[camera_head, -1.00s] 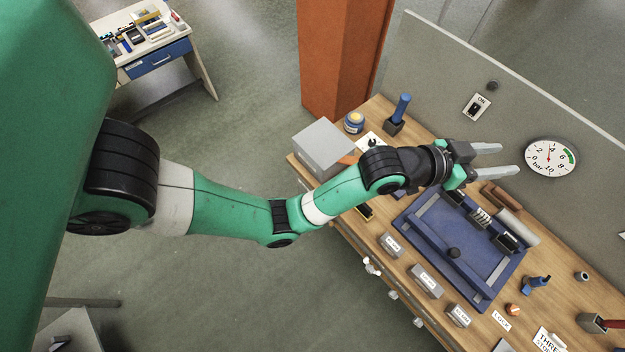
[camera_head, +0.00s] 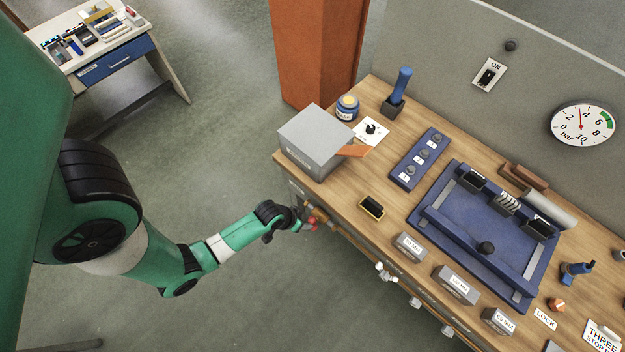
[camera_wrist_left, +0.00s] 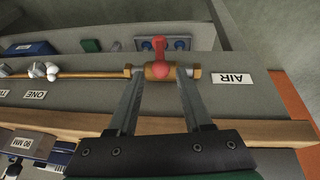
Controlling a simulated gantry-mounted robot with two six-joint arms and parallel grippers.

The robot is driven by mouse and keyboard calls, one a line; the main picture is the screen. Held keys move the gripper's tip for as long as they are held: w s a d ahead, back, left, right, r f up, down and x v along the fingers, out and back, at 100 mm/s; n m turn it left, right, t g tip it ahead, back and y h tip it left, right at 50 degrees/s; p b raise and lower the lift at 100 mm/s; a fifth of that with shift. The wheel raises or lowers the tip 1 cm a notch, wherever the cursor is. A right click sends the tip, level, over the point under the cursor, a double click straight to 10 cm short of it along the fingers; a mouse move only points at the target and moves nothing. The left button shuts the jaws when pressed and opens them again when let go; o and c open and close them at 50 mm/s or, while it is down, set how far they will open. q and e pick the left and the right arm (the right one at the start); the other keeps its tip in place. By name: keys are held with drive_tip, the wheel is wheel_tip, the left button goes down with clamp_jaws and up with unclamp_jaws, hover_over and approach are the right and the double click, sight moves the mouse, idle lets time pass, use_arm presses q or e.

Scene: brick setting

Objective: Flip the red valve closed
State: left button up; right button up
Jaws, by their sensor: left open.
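The red valve (camera_wrist_left: 159,58) sits on a brass pipe along the bench's front panel, beside the AIR label (camera_wrist_left: 233,79). In the wrist view its red handle stands across the pipe, pointing up in the picture. In the head view the red valve (camera_head: 312,223) is a small patch at the bench's front edge, partly hidden by my gripper. My left gripper (camera_wrist_left: 160,77) is open, with one finger on each side of the valve; I cannot tell whether they touch it. My left gripper also shows small in the head view (camera_head: 307,213). My right gripper is not in view.
The brass pipe (camera_wrist_left: 92,75) runs left past white valve handles (camera_wrist_left: 42,70). The wooden bench edge (camera_wrist_left: 245,131) lies close by my fingers. A grey box (camera_head: 316,140) stands on the bench above. The pressure gauge (camera_head: 583,125) hangs on the back panel. Open floor lies before the bench.

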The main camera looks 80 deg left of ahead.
sight(313, 223)
use_arm(q)
drive_tip(key=b+x, duration=0.5)
drive_tip(key=x, duration=0.5)
drive_tip(key=shift+w+f, duration=0.1)
drive_tip(key=shift+c, duration=0.2)
clamp_jaws()
